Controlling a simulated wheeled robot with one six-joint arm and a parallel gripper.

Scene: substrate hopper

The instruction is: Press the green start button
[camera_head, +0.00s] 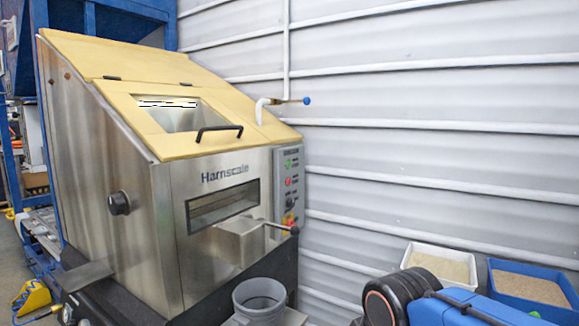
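The green start button (288,163) is a small green spot near the top of a narrow grey control panel (279,190) on the right front edge of the steel Harnscale hopper (185,210). A red button (288,182) sits just below it. Lower on the panel are a dark knob (290,203) and a red and yellow control (289,222). The panel is seen at a slant, and its markings are too small to read. Nothing covers the green button.
A lever (283,227) sticks out near the panel's lower end. A black handle (219,130) is on the yellow lid (75,55). A grey round container (259,302) stands in front. White (407,256) and blue (493,280) trays lie right, by the ribbed wall (440,110).

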